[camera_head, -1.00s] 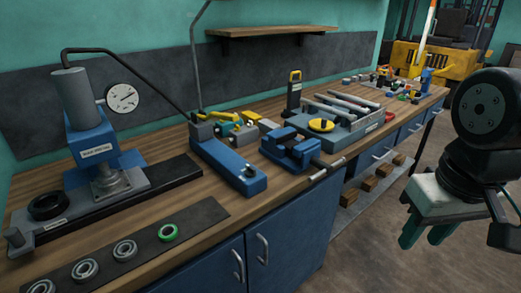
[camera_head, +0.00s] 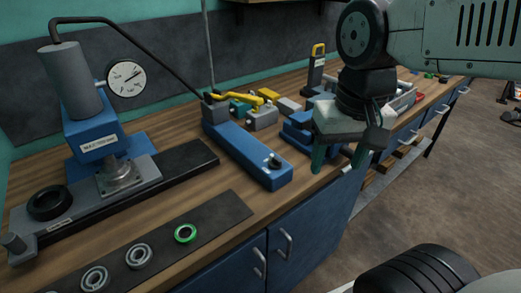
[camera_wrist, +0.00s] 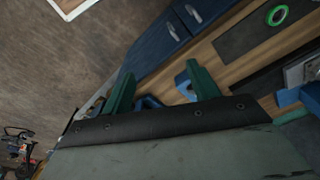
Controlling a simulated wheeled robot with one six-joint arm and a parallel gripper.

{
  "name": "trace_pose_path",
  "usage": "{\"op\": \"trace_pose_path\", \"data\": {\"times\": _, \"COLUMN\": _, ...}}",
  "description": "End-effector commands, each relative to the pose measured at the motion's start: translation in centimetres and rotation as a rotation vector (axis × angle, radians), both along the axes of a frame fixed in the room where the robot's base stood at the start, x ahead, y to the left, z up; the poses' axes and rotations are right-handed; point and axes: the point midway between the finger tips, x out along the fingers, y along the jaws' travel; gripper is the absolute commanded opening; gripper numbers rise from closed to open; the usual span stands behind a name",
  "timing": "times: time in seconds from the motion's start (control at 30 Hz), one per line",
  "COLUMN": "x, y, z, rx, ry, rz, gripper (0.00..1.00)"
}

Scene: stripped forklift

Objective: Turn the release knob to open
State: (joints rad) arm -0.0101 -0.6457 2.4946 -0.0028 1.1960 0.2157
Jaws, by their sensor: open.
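The release knob (camera_head: 274,161) is a small dark knob on top of the near end of the long blue hand pump (camera_head: 240,145) on the bench. My gripper (camera_head: 338,165) has two green fingers, apart and empty, pointing down. In the head view it is to the right of the knob and covers part of a blue vise (camera_head: 298,130). A hose runs from the pump's far end to the press (camera_head: 95,135). In the wrist view my open fingers (camera_wrist: 163,90) frame the bench edge; a blue part beside one finger looks like the pump's end. The knob cannot be made out there.
A dial gauge (camera_head: 126,78) is on the press. A dark mat (camera_head: 215,215) holds several rings, one of them green (camera_head: 186,233). Yellow-handled tools (camera_head: 262,105) lie behind the pump. Blue cabinets (camera_head: 310,225) are under the bench, with open floor to the right.

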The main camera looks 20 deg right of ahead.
Motion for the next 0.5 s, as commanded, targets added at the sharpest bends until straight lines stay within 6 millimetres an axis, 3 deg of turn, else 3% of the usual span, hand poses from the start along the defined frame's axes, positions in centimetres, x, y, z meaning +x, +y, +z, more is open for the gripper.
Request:
{"op": "trace_pose_path", "data": {"times": 0.17, "x": 7.1, "y": 0.7, "z": -0.3, "rx": 0.029, "ry": 0.044, "rz": -0.364, "gripper": 0.60}}
{"op": "trace_pose_path", "data": {"times": 0.3, "x": 12.5, "y": 1.5, "z": -1.6, "rx": 0.042, "ry": 0.066, "rz": -0.653, "gripper": 0.60}}
{"op": "trace_pose_path", "data": {"times": 0.5, "x": 17.7, "y": 2.5, "z": -3.8, "rx": 0.050, "ry": 0.084, "rz": -0.945, "gripper": 0.60}}
